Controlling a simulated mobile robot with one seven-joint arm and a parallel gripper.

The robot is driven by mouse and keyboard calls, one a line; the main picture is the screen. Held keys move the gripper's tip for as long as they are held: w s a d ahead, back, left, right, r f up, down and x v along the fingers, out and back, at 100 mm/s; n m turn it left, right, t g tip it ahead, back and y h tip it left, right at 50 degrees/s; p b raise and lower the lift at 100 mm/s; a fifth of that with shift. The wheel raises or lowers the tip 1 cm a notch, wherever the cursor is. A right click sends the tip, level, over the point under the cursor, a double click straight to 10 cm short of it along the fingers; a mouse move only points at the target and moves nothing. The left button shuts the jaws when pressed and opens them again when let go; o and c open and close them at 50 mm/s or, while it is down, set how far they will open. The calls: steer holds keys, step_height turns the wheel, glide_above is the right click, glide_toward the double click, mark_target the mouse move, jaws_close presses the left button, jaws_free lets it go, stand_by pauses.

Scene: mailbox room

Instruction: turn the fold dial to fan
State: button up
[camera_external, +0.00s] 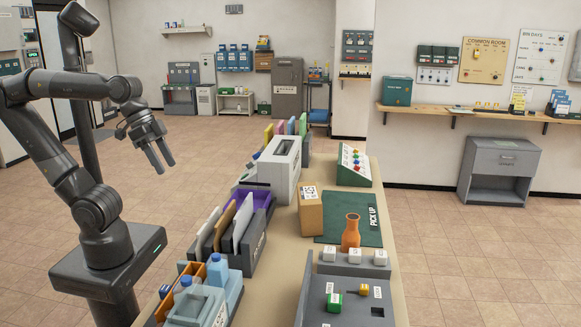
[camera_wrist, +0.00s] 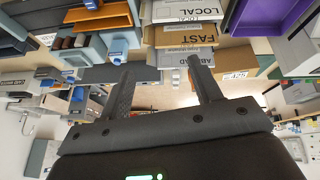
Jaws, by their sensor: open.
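I cannot tell for sure which control is the fold dial, as the small labels are not readable. A grey panel (camera_external: 345,284) at the near end of the counter carries a green knob or block (camera_external: 334,302) and a yellow knob (camera_external: 361,289). A sloped green-and-white box (camera_external: 354,165) farther back bears several coloured knobs. My gripper (camera_external: 164,165) is open and empty, in the air left of the counter, fingers pointing down and apart from everything. In the wrist view my open fingers (camera_wrist: 155,64) have nothing between them.
The long counter (camera_external: 281,267) holds file trays, a purple tray (camera_external: 260,192), a white slotted machine (camera_external: 277,167), a cardboard box (camera_external: 311,212), and a brown vase (camera_external: 351,232) on a green mat (camera_external: 371,230). Blue-capped bottles stand at the near left. The air around my gripper is free.

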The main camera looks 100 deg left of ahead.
steer(key=w+a+r+n+t+h, duration=0.15)
steer(key=w+a+n+h, duration=0.25)
steer(key=w+a+n, duration=0.85)
steer(key=a+n+t, duration=0.5)
steer(key=a+n, duration=0.5)
steer(key=a, duration=0.3)
steer(key=s+a+n+t+y, duration=0.2)
steer(key=s+a+n+y, duration=0.3)
steer(key=a, duration=0.6)
steer(key=s+a+f+n+t+y, duration=0.1)
steer(key=s+a+n+y, duration=0.2)
steer(key=s+a+n, duration=0.6)
steer(key=s+a+n+t+y, duration=0.2)
steer(key=a+n+y, duration=0.2)
steer(key=a, duration=0.9)
glide_toward(257, 156)
steer(key=shift+n, duration=0.35)
steer(key=w+a, duration=0.2)
steer(key=w, duration=0.1)
steer(key=w+a, duration=0.3)
steer(key=shift+r, duration=0.1)
